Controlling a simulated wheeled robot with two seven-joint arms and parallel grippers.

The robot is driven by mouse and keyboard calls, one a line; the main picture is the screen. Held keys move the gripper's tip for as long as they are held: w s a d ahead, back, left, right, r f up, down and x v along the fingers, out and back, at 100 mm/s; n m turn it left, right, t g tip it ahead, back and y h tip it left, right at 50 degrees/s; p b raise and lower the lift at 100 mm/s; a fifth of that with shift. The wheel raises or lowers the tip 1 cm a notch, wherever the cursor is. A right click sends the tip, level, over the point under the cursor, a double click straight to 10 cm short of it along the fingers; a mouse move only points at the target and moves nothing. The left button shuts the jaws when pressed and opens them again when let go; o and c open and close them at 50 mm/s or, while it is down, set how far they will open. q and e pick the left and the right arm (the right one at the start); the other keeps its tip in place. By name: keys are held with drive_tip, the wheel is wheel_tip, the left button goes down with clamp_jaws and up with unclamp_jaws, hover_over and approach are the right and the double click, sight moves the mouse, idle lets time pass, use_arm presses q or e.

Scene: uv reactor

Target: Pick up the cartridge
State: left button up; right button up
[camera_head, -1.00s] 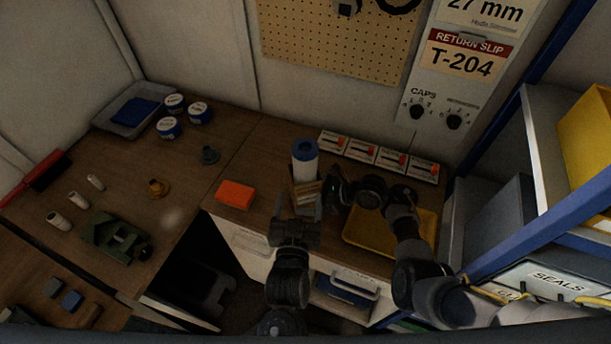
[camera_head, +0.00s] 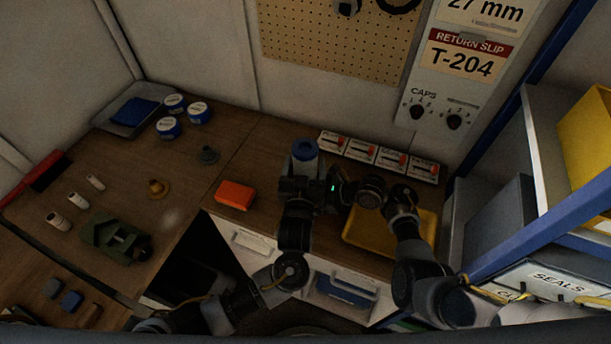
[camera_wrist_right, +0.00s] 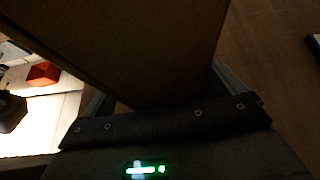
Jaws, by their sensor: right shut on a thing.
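My right gripper (camera_head: 327,187) is just right of the cartridge. In the right wrist view it is shut on a brown, box-like thing (camera_wrist_right: 145,45) that fills the upper middle. In the head view my grippers mostly hide this thing.
An orange-red box (camera_head: 235,194) lies to the left. A yellow tray (camera_head: 429,229) is on the right, partly under my right arm. Several small white boxes (camera_head: 362,150) line the back wall. A blue shelf frame (camera_head: 540,236) stands on the right.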

sight(305, 147)
use_arm(q)
drive_tip(key=shift+w, duration=0.3)
drive_tip(key=shift+s, duration=0.1)
drive_tip(key=shift+c, duration=0.4)
use_arm(e)
drive_tip(key=shift+s, duration=0.1)
use_arm(q)
drive_tip(key=c, duration=1.1)
wheel_tip(305, 147, up, 10)
drive_tip(key=shift+r, duration=0.1)
use_arm(e)
drive_tip(key=o, duration=0.4)
use_arm(q)
drive_tip(key=shift+f, duration=5.05)
